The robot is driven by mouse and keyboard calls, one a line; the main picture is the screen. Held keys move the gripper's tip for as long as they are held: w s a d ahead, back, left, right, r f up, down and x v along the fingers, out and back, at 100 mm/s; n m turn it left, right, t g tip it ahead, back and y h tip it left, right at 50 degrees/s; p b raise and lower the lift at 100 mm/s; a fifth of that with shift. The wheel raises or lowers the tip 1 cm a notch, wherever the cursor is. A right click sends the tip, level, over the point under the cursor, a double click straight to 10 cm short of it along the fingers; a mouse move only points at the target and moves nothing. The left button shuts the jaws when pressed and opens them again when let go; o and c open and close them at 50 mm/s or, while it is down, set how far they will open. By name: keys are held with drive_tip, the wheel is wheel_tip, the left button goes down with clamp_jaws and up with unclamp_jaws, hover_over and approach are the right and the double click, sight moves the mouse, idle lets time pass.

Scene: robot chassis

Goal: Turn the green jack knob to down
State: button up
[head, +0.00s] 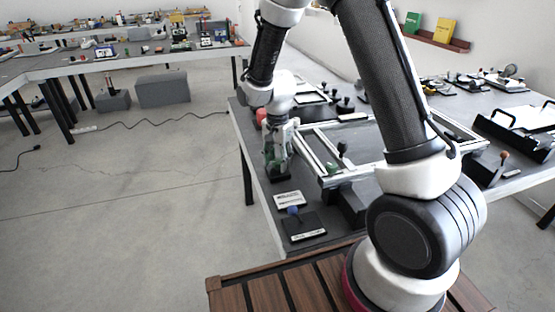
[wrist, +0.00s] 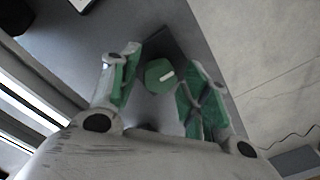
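The green jack knob (wrist: 160,76) shows in the wrist view as a round green top with a pale bar mark, on a dark base (wrist: 166,46). My gripper (wrist: 158,84) is open, with one green-padded finger on each side of the knob and a visible gap to both. In the head view my gripper (head: 278,150) points down over the left edge of the table, above a dark base (head: 280,172). The knob itself is mostly hidden there behind the fingers.
An aluminium frame (head: 322,165) stands right of my gripper. A device with a blue knob (head: 293,211) and a white label plate (head: 289,199) lie nearer on the table. A red round object (head: 261,115) is behind my gripper. Open floor (head: 140,185) lies left of the table.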

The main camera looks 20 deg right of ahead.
drive_tip(key=c, duration=0.6)
drive_tip(key=shift+n, duration=0.4)
drive_tip(key=n, duration=0.2)
drive_tip(key=shift+n, duration=0.4)
drive_tip(key=n, duration=0.3)
drive_tip(key=shift+n, duration=0.4)
drive_tip(key=n, duration=0.5)
drive_tip(key=shift+d, duration=0.1)
drive_tip(key=n, duration=0.5)
drive_tip(key=shift+n, duration=0.4)
